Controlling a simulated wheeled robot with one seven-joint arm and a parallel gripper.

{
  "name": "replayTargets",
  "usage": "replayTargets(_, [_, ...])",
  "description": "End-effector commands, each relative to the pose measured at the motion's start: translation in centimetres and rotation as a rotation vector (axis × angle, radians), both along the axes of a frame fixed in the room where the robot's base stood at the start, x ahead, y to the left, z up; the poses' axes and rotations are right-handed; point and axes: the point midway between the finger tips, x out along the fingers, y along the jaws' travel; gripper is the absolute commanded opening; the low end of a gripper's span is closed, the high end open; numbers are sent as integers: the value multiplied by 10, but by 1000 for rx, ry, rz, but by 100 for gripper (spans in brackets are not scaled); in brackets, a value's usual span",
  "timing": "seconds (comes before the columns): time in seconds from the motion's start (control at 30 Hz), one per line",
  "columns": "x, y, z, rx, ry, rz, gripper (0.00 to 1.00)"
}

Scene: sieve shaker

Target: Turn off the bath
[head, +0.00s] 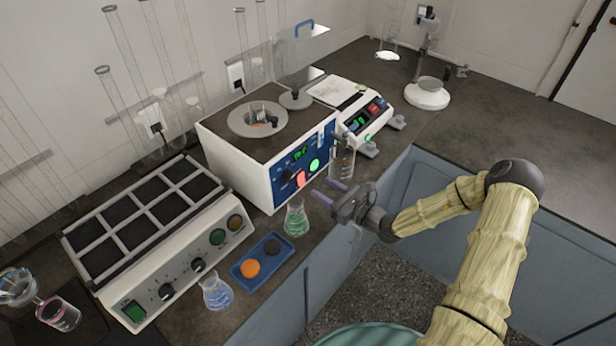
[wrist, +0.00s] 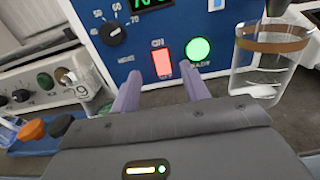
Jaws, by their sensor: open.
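The bath (head: 232,170) is a white box with a round opening in its top and a blue front panel. The panel carries a lit green display (wrist: 152,3), a black dial (wrist: 114,33) with numbers around it, a lit red switch (wrist: 162,63) and a lit round green lamp (wrist: 198,49). The red switch also shows in the head view (head: 301,179). My gripper (head: 328,193) is open and empty in front of the panel. In the wrist view its two fingers (wrist: 160,86) point at the panel, just below and either side of the red switch, apparently not touching it.
A glass beaker (wrist: 265,65) stands close right of my fingers. A flask with green liquid (head: 296,219) and a blue tray (head: 244,274) with orange and dark stoppers sit near the counter's front edge. A hotplate block (head: 150,228) is left, a small scale-like device (head: 372,115) right.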

Motion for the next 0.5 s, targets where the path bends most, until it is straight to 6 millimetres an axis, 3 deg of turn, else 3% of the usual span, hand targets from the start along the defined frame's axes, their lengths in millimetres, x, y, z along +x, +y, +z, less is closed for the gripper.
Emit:
replayTargets(0.3, [33,44,1,-1,-1,2,45])
replayTargets(0.5, [43,56,0,-1,1,1,45])
